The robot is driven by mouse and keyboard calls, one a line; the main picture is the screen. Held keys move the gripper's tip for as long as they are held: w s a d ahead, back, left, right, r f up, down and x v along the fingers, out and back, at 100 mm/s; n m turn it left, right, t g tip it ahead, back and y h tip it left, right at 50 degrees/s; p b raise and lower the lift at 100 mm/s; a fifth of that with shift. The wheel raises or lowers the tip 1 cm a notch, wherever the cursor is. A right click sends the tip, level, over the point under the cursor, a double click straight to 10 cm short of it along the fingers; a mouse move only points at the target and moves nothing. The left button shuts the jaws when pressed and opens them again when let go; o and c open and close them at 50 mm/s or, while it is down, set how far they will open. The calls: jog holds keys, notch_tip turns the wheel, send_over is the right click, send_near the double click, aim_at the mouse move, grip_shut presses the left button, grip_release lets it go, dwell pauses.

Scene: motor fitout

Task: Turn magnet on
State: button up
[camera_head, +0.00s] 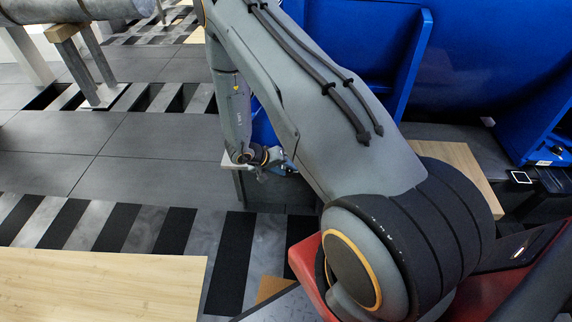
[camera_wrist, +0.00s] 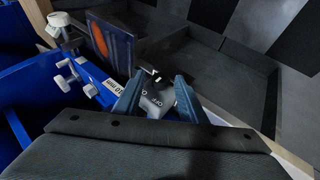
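In the wrist view, a grey block with "OFF" lettering (camera_wrist: 156,100) shows between my fingers; it appears to be the magnet's switch. A small dark and light piece stands at its far end, too small to make out. My gripper (camera_wrist: 158,78) has its two blue-grey fingers apart, one on each side of the grey block. I cannot tell whether either finger touches it. The lower part of the block is hidden by my wrist. In the head view, my gripper (camera_head: 280,165) is small beside the blue structure, and the switch cannot be made out.
A blue frame (camera_wrist: 45,95) with light bolts and a white label lies left of my fingers. A dark box with an orange oval (camera_wrist: 98,38) stands behind it. A dark open tray (camera_wrist: 225,80) lies to the right. A wooden surface (camera_head: 95,285) is at the head view's lower left.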

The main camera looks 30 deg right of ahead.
jog(key=shift+s+d+r+m+t+y+p, duration=0.2)
jog(key=shift+t+y+p, duration=0.35)
jog(key=shift+y, duration=0.4)
jog(key=shift+s+d+f+m+t+y+p, duration=0.1)
jog(key=shift+d+m+t+y+p, duration=0.2)
jog(key=shift+t+y, duration=0.5)
jog(key=shift+s+d+m+t+y, duration=0.1)
jog(key=shift+m+t+y, duration=0.1)
jog(key=shift+t+y, duration=0.45)
jog(key=shift+s+d+m+t+y, duration=0.1)
jog(key=shift+m+t+y, duration=0.1)
jog(key=shift+y, duration=0.7)
jog(key=s+a+r+n+p, duration=0.1)
jog(key=s+a+r+p, duration=0.1)
jog(key=r, duration=0.8)
jog(key=s+a+r+n+g+p, duration=0.1)
jog(key=s+a+r+p, duration=0.2)
jog(key=r, duration=0.8)
jog(key=s+a+r+n+g+p, duration=0.1)
jog(key=s+a+r+p, duration=0.2)
jog(key=r, duration=0.8)
jog(key=shift+s+a+n+y, duration=0.4)
jog(key=shift+s+a, duration=0.45)
jog(key=shift+a, duration=0.05)
